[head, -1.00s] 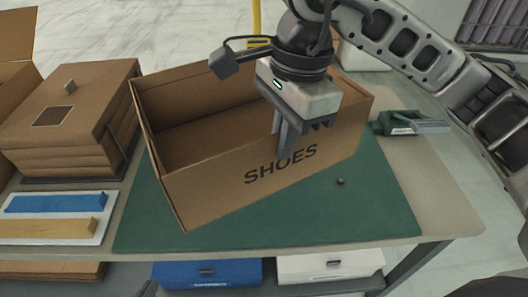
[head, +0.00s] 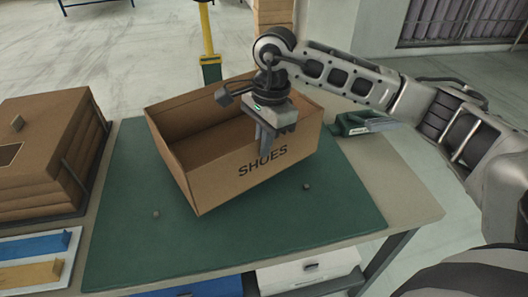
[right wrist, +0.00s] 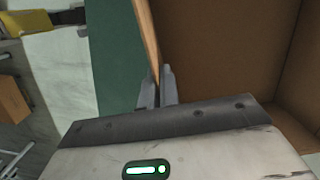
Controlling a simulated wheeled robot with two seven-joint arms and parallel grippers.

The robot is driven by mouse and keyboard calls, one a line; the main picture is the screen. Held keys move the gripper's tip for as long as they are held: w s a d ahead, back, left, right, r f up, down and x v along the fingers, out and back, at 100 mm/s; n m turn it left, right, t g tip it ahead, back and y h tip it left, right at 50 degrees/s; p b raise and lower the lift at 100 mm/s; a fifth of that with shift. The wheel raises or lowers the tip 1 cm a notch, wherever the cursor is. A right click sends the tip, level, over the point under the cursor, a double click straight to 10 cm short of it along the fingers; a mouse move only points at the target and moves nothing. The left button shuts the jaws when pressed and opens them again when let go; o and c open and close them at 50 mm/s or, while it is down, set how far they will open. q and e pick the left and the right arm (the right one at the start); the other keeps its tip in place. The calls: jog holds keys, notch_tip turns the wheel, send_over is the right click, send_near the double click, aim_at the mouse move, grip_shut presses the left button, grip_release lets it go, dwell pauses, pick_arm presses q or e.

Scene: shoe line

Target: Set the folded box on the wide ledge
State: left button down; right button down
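The folded box is an open brown cardboard box (head: 225,172) marked SHOES. It is tilted over the green mat (head: 290,240) on the table, its front left corner low; I cannot tell whether it touches the mat. My right gripper (head: 268,148) is shut on the upper edge of its front wall. In the right wrist view, the fingers (right wrist: 157,88) pinch the cardboard wall (right wrist: 148,35) from both sides, with the box's inside to the right. My left gripper is not in view. I cannot tell which surface is the wide ledge.
A stack of brown cardboard (head: 45,150) stands in a rack at left. A white tray with blue (head: 35,243) and yellow bars lies before it. A green tool (head: 360,124) lies at the back right. Small dark knobs (head: 306,187) stand on the mat. A yellow post (head: 206,30) rises behind.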

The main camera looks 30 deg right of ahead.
aim_at(264, 179)
notch_tip(264, 179, down, 3)
jog(key=shift+w+d+f, duration=0.1)
jog(key=shift+f, duration=0.1)
jog(key=shift+f, duration=0.2)
jog(key=c, duration=1.6)
grip_release()
jog(key=shift+c, duration=0.2)
